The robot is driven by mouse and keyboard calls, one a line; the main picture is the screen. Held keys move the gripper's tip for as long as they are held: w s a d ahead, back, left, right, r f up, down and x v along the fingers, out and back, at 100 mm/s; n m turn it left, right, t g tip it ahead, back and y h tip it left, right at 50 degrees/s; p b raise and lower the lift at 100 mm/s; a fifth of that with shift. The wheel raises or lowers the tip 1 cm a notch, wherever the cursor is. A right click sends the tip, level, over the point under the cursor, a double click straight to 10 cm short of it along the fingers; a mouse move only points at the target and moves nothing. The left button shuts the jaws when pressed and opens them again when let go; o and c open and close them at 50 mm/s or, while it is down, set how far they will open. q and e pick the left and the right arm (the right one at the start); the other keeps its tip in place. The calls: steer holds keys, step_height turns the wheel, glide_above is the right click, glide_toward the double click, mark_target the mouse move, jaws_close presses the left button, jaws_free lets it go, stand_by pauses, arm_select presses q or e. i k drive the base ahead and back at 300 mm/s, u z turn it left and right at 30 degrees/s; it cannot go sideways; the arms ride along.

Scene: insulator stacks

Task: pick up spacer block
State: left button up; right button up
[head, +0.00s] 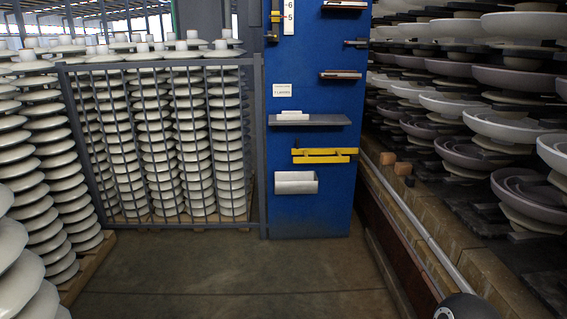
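Small brown blocks sit on the ledge at the right, a darker one (387,158) and a lighter one (403,168) close beside it. They look like spacer blocks, but I cannot tell which one the task names. No gripper touches them. Neither of my grippers shows in the head view. A dark rounded part at the bottom right edge may belong to my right arm; its gripper is out of the picture.
A blue panel (312,75) carries a grey shelf (322,120) with a white piece, a yellow bracket (325,156) and a pale bin (295,183). Insulator stacks stand behind a grey fence (162,226) and along the right. The concrete floor (235,275) ahead is clear.

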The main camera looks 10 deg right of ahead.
mark_target(410, 181)
steer(key=u, duration=0.1)
steer(key=i, duration=3.25)
steer(key=z, duration=1.7)
steer(key=i, duration=1.05)
steer(key=u, duration=0.2)
steer(key=k, duration=0.9)
steer(key=z, duration=0.1)
